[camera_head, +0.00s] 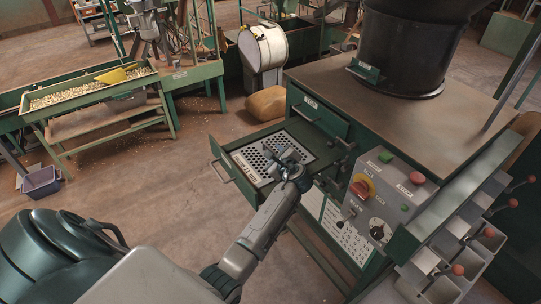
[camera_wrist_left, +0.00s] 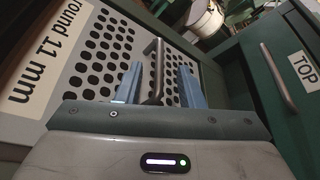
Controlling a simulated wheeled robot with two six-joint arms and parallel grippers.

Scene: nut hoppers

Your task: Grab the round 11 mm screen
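The round 11 mm screen (camera_head: 252,160) is a light perforated plate lying in a pulled-out green drawer (camera_head: 226,167). In the left wrist view the screen (camera_wrist_left: 92,45) shows its round holes and a "round 11 mm" label (camera_wrist_left: 40,55). A grey bar handle (camera_wrist_left: 156,72) stands up from the screen. My left gripper (camera_head: 283,156) is over the right part of the screen. Its two blue fingers (camera_wrist_left: 160,84) are open, one on each side of the handle, with gaps visible. Whether the fingertips touch the screen cannot be told. My right gripper is not in view.
A closed drawer labelled "TOP" (camera_wrist_left: 302,68) sits above the open one. A control panel (camera_head: 385,190) with knobs and buttons is to the right. A dark hopper (camera_head: 405,50) stands on the machine's top. Floor is clear left of the drawer.

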